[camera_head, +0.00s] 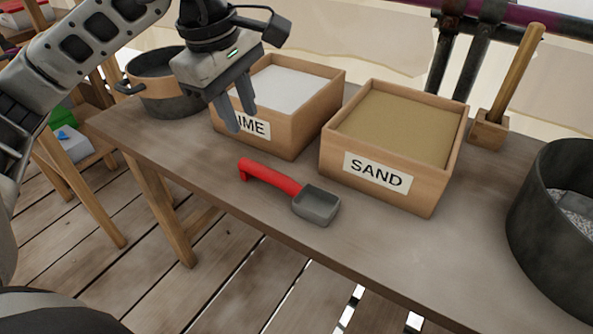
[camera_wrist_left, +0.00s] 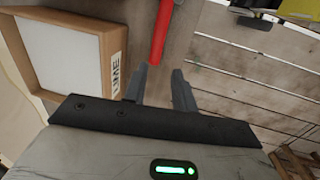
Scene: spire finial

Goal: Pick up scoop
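The scoop (camera_head: 272,176), with a red handle and a grey square head, lies on the wooden table in front of the two boxes. Its handle points to the upper left and its head to the lower right. My left gripper (camera_head: 241,121) is open and empty, above the table, in front of the lime box and up and left of the scoop's handle. In the left wrist view the red handle (camera_wrist_left: 162,32) shows beyond the open fingertips (camera_wrist_left: 160,72), with a gap between; the scoop's head is out of that view. My right gripper is not in view.
A lime box (camera_head: 290,125) and a sand box (camera_head: 393,127) stand behind the scoop. A dark pot (camera_head: 160,100) is at the left, a large dark bucket (camera_head: 540,235) at the right. A wooden handle stands in a block (camera_head: 489,130). The table's front edge is close.

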